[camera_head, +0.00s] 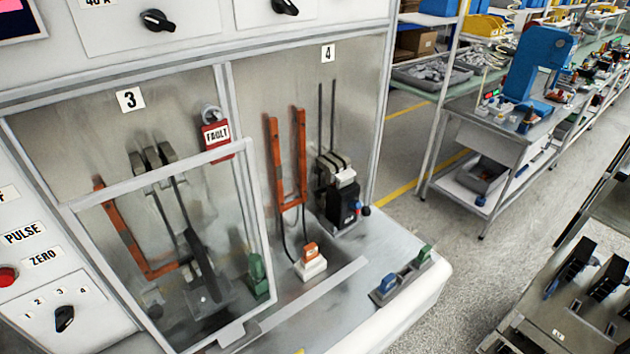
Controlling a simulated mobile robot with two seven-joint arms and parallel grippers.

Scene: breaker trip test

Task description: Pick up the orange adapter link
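A small orange piece (310,251) sits upright on a white block (311,268) on the floor of bay 4; it looks like the orange adapter link. A dark lead runs down to it from the tall orange bars (288,165) on the bay's back wall. A black breaker (343,202) with a white top stands to its right, apart from it. Neither of my grippers is in view.
A framed clear panel (268,238) stands in front of bay 3; bay 4 looks open at the front. A red FAULT tag (217,134) hangs near the divider. A rack with black units (577,262) is at right.

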